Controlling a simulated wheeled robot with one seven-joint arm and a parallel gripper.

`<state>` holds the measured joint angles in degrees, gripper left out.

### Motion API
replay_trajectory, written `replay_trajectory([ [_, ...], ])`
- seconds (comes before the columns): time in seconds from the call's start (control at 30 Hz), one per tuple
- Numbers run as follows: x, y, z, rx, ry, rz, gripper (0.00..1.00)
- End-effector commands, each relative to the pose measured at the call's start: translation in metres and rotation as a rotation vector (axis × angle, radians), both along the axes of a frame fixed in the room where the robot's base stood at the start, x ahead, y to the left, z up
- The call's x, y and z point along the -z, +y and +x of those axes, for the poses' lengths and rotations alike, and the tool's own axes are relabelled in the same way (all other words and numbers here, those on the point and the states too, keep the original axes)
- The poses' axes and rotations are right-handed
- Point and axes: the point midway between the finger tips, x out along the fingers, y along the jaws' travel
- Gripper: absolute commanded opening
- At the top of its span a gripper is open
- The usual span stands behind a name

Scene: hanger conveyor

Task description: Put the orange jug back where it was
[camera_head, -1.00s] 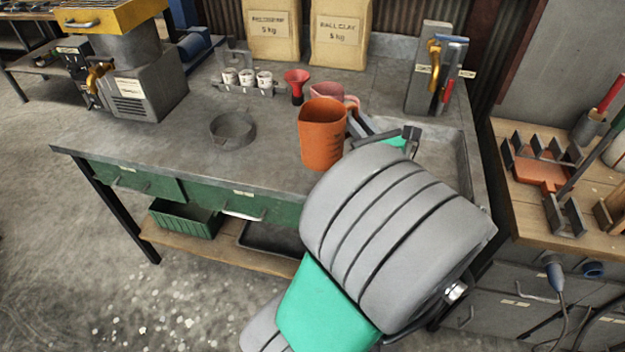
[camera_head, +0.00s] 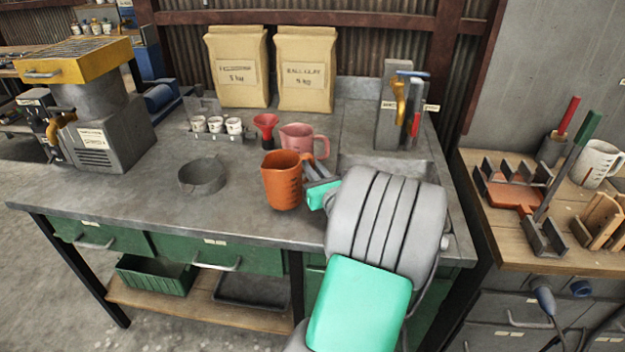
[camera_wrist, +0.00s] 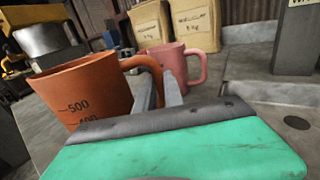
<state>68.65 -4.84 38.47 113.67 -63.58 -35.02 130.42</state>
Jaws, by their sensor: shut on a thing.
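The orange jug (camera_head: 283,181) is upright above or on the grey workbench (camera_head: 130,196), near its front right part; I cannot tell whether its base touches. My gripper (camera_head: 318,180) is shut on the jug's handle from the right. In the wrist view the orange jug (camera_wrist: 85,92) shows dark volume marks, and the gripper fingers (camera_wrist: 160,88) close on its handle. A pink jug (camera_head: 304,142) stands just behind the orange one, and it also shows in the wrist view (camera_wrist: 190,62). A round grey ring-like holder (camera_head: 201,177) sits on the bench to the left, empty.
A red funnel (camera_head: 266,130) and a rack of small white cups (camera_head: 216,126) stand behind. Two paper sacks (camera_head: 306,70) are at the back. A grey machine (camera_head: 100,135) is at the left, a tool block (camera_head: 392,112) at the right. Bench room between ring and jug is clear.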

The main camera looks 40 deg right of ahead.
Motion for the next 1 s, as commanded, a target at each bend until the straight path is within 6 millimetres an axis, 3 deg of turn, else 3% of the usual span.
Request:
replay_trajectory([
  [0.03,0.017,0.000,-0.001,0.001,0.002,0.006,0.00],
  [0.1,0.028,0.000,-0.001,0.000,0.001,0.006,0.00],
  [0.47,0.031,0.000,-0.001,0.001,0.000,0.002,0.00],
  [0.5,0.031,0.000,-0.002,0.000,0.001,0.001,0.14],
  [0.73,0.031,0.000,-0.002,0.000,0.001,0.001,0.33],
  [1.0,0.029,0.000,-0.002,0.000,0.001,0.001,0.35],
])
